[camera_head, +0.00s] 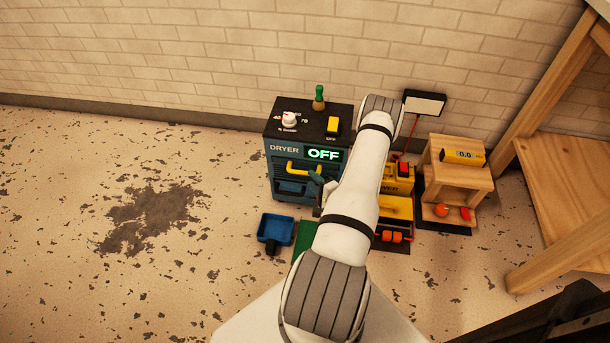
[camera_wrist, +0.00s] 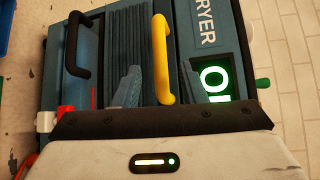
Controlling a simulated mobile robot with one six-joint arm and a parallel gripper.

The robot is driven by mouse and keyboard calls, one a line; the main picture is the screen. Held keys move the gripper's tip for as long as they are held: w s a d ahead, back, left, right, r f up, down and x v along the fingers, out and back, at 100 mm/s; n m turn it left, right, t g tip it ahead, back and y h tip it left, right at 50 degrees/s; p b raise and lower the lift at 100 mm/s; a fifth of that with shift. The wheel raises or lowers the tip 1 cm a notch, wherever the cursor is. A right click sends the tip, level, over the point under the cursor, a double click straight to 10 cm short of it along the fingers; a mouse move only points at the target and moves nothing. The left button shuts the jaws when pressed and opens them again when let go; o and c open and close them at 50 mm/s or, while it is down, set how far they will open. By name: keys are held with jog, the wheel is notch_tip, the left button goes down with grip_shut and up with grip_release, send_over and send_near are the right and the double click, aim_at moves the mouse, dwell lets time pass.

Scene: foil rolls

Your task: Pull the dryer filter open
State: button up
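The dryer (camera_head: 280,152) is a dark blue box with a black top and a lit "OFF" display (camera_head: 323,154). A yellow bar handle (camera_head: 292,167) sits on its front below the display; it also shows in the wrist view (camera_wrist: 160,45), beside a ribbed panel (camera_wrist: 122,40). My gripper (camera_wrist: 160,80) is open, with one finger on each side of the yellow handle. I cannot tell whether either finger touches it. In the head view my gripper (camera_head: 319,187) is at the dryer's front, partly hidden by my arm. A black handle (camera_wrist: 78,45) is on the panel farther left.
A blue tray (camera_head: 262,228) lies on the floor in front. A yellow machine (camera_head: 397,207) and a wooden stand (camera_head: 440,158) are to the right. The left floor is clear.

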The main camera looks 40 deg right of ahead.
aim_at(306, 172)
jog(key=shift+w+d+f+b, duration=0.1)
jog(key=shift+w+f+b, duration=0.1)
jog(key=shift+w, duration=0.7)
jog(key=shift+w+d+f+b, duration=0.1)
jog(key=shift+w+b, duration=0.05)
jog(key=shift+w, duration=0.7)
jog(key=shift+w+d+f+b, duration=0.1)
jog(key=shift+w+b, duration=0.1)
jog(key=shift+w, duration=0.7)
jog(key=shift+c, duration=0.6)
grip_shut()
